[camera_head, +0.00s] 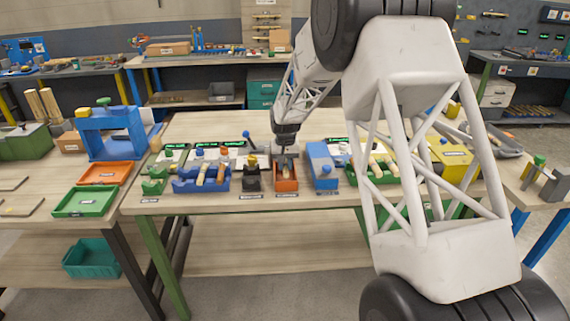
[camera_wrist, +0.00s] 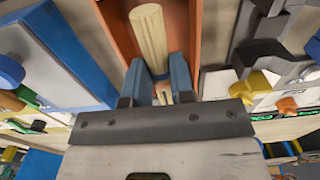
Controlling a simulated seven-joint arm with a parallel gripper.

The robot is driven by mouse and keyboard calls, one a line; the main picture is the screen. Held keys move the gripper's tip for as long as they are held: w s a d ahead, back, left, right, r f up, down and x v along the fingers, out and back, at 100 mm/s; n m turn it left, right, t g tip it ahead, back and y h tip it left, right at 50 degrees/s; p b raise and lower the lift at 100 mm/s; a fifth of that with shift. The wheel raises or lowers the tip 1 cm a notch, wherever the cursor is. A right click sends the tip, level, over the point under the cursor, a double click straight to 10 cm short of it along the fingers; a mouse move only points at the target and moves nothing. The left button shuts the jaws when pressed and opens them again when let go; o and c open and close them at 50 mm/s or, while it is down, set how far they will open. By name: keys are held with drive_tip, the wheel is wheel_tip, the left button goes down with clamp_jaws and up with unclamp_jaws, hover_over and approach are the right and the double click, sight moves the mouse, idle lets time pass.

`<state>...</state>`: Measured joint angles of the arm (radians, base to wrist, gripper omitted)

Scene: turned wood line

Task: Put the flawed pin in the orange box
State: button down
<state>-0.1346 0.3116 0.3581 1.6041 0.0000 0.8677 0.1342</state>
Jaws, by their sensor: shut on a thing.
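A pale turned-wood pin (camera_wrist: 149,32) lies along the inside of the orange box (camera_wrist: 196,42) in the wrist view, its far end reaching well ahead of the fingers. My gripper (camera_wrist: 158,72) is shut on the pin's near part with its two blue fingers, which partly hide it. In the head view my gripper (camera_head: 285,152) points down over the small orange box (camera_head: 287,186) at the bench's front edge. I cannot tell whether the pin touches the box floor, and no flaw on it is clear.
A blue holder (camera_head: 205,186) with several pins stands left of the box, with a black fixture (camera_head: 252,181) between. A blue block (camera_head: 321,166) stands close on the right. An orange tray (camera_head: 105,173) and a green tray (camera_head: 86,202) lie on the left table.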

drive_tip(key=c, duration=0.9)
unclamp_jaws()
drive_tip(key=shift+r, duration=0.1)
drive_tip(key=shift+r, duration=2.9)
